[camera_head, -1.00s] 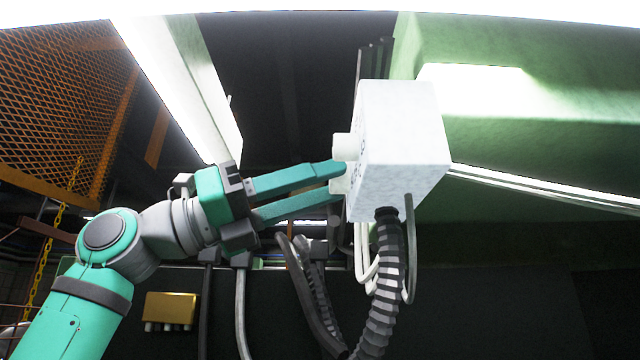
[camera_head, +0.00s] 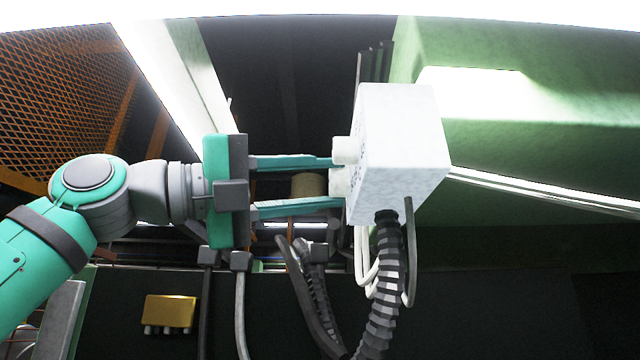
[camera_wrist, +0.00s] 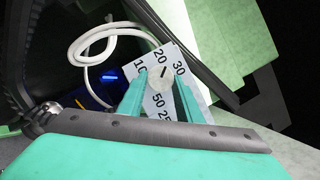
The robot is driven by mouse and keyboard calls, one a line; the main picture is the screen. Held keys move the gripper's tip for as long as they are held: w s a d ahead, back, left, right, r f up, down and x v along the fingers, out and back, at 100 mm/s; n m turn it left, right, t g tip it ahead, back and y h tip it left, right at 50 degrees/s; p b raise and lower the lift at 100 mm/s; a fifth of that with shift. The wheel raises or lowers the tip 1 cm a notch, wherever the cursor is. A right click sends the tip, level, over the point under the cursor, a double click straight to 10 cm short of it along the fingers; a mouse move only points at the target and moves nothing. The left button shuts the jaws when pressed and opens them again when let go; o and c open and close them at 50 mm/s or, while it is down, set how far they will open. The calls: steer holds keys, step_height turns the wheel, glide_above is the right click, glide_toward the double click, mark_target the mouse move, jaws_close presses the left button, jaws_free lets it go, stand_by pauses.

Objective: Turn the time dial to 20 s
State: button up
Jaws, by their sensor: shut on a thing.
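A white control box (camera_head: 400,145) hangs in front of the green housing in the head view. Two round white dials stick out of its left face, an upper dial (camera_head: 344,150) and a lower dial (camera_head: 339,182). Numbers 10, 50 and 25 also show. Finger contact is partly hidden in the head view.
A ribbed black hose (camera_head: 383,290) and white cables (camera_head: 366,268) hang below the box. A green housing (camera_head: 530,135) stands behind and right. An orange mesh panel (camera_head: 60,90) is at the upper left. A small yellow box (camera_head: 170,311) is at the lower left.

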steer(key=shift+s+r+n+y, duration=0.1)
steer(key=shift+n+y, duration=0.3)
steer(key=shift+n, duration=0.65)
steer(key=shift+r+n+y, duration=0.1)
steer(key=shift+n+y, duration=0.3)
steer(key=shift+n, duration=0.65)
steer(key=o, duration=1)
steer(key=shift+o, duration=0.2)
steer(key=shift+s+a, duration=0.1)
steer(key=shift+a, duration=0.05)
steer(key=v, duration=1)
steer(key=shift+s+a, duration=0.15)
steer(key=shift+a, duration=0.05)
steer(key=shift+a+f, duration=0.1)
steer(key=shift+f, duration=0.05)
